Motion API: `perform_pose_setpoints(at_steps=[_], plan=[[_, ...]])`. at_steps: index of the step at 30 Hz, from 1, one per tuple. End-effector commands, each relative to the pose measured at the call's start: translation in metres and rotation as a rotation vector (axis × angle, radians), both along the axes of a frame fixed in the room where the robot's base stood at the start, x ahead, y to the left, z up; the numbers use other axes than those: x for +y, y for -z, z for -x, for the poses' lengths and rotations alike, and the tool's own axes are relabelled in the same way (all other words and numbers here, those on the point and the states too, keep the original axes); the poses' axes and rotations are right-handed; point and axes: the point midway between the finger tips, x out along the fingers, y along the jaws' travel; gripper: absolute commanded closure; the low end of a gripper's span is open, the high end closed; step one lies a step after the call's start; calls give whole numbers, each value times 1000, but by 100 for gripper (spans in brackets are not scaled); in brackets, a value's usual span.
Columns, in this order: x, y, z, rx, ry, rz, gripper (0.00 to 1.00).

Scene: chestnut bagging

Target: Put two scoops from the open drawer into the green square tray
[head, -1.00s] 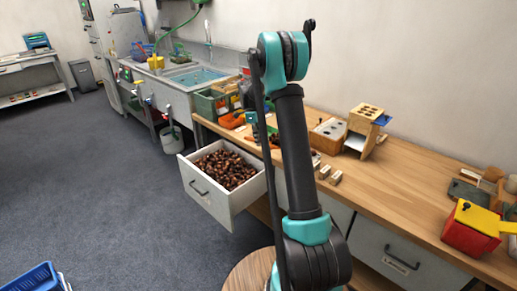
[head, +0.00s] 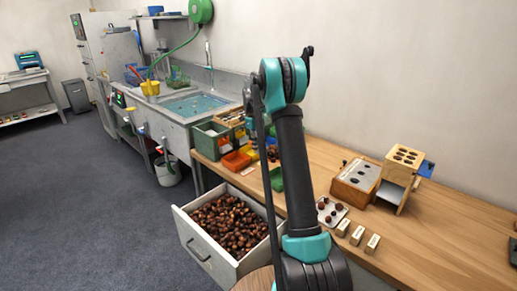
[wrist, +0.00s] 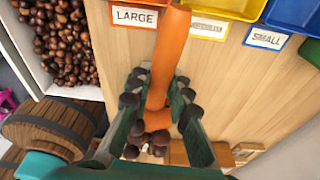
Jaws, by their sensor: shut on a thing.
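My gripper (wrist: 168,88) is shut on the handle of an orange scoop (wrist: 173,40) in the wrist view, above the wooden bench. Dark brown round shapes show below the fingers; I cannot tell whether they lie in the scoop. In the head view my arm hides the gripper. The open drawer (head: 203,247) is full of chestnuts (head: 228,222); it also shows at the wrist view's upper left (wrist: 76,91). A green tray (head: 277,180) is on the bench, partly behind my arm. A green edge (wrist: 311,53) shows at the wrist view's right.
An orange bin (head: 237,161) stands near the bench's front edge, with yellow (wrist: 222,5) and blue (wrist: 296,14) bins beside it. A barrel-like stool (wrist: 47,128) is below the drawer in the wrist view.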

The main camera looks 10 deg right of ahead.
Motion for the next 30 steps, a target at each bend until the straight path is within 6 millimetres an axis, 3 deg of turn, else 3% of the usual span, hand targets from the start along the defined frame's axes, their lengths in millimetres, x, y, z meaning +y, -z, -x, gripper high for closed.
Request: perform_pose_setpoints(at_steps=[11, 30], plan=[[-8, 2, 13, -264, 5, -142, 100], [-29, -51, 52, -721, 4, -387, 100]])
